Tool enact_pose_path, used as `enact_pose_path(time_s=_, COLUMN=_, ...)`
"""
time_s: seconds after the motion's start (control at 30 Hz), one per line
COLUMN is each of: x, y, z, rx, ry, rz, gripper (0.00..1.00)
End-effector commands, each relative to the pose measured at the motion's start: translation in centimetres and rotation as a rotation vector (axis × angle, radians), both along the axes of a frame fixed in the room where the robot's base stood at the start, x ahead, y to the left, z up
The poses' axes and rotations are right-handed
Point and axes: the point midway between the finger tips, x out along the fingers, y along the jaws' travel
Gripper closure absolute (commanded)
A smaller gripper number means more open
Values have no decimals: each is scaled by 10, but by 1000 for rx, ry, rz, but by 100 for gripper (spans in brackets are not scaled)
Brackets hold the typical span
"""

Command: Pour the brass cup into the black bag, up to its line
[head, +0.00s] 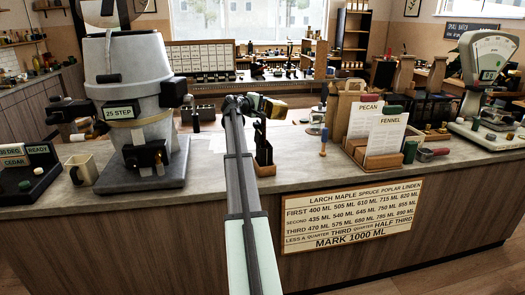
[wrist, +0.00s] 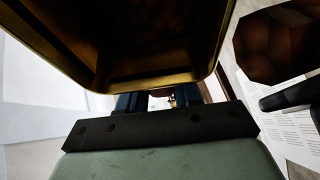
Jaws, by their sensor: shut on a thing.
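The brass cup (head: 272,108) is held up over the counter in the head view. In the wrist view its brass rim and dark inside (wrist: 150,82) fill the top; dim brownish shapes show inside. My gripper (wrist: 160,100) is shut on the cup, and it shows small at the arm's far end in the head view (head: 257,104). A dark many-sided opening (wrist: 275,45) with brown round pieces in it lies right of the cup in the wrist view. I cannot tell whether this is the black bag. No fill line can be made out.
A large grey hopper (head: 140,80) labelled 25 STEP stands left on the counter (head: 225,170). A card holder (head: 380,158) with PECAN and FENNEL cards and a dial scale (head: 490,75) stand right. The front sign (head: 352,216) lists millilitre amounts and MARK 1000 ML. A dark stand (head: 264,150) is below the cup.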

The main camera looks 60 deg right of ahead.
Motion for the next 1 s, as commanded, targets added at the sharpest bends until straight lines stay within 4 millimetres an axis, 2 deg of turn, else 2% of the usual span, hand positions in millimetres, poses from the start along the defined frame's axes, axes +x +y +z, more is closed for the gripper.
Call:
enact_pose_path(time_s=0.27, x=2, y=4, z=4, rx=-110, ry=66, rz=2, gripper=100)
enact_pose_path(time_s=1.0, x=2, y=4, z=5, rx=-113, ry=65, rz=1, gripper=100)
